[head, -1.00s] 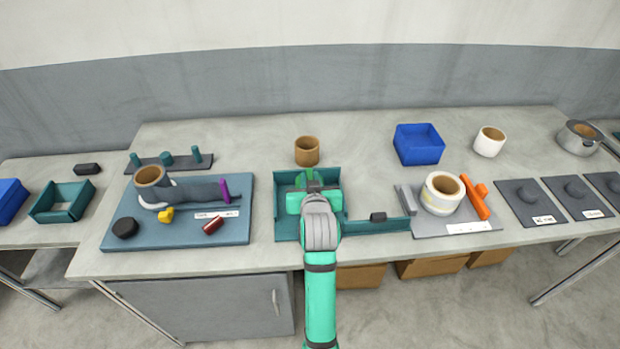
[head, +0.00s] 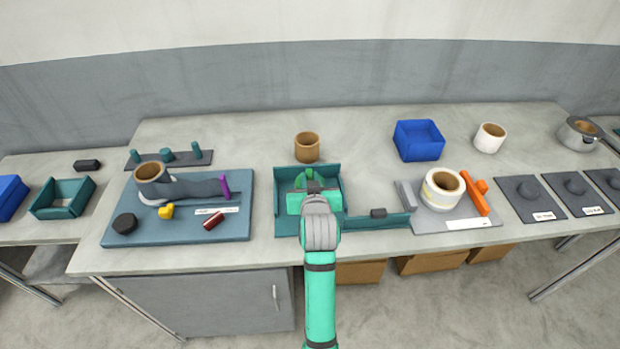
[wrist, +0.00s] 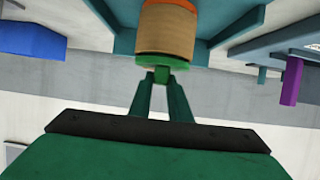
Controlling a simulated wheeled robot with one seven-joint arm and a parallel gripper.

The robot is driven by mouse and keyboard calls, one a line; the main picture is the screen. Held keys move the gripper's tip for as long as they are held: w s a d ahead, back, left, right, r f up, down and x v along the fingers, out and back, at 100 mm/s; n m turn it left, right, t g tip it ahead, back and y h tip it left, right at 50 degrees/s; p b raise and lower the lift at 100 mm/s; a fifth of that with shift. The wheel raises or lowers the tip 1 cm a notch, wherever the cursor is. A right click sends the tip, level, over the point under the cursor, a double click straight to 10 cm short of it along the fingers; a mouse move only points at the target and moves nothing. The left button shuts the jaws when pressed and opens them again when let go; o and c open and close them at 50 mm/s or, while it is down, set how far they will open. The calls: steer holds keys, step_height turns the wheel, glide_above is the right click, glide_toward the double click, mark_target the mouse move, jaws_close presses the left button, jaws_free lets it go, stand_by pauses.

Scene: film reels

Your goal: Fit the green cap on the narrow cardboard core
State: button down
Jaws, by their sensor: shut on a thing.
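My gripper (wrist: 161,82) is shut on the small knob of the green cap (wrist: 150,61). In the wrist view, which looks upside down, the green cap lies against the end of a tan cardboard core (wrist: 166,36), with no clear gap; whether it is fully seated I cannot tell. An orange band (wrist: 170,4) shows at the core's other end.
A wider brown core (head: 307,149) stands behind the tray. A blue mat (head: 185,232) with a grey part is at left. A blue bin (head: 418,142), a white-wrapped roll (head: 443,188) and an orange piece (head: 475,195) are at right.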

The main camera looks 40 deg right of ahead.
steer(key=c, duration=1.9)
jaws_free()
steer(key=shift+v, duration=5.5)
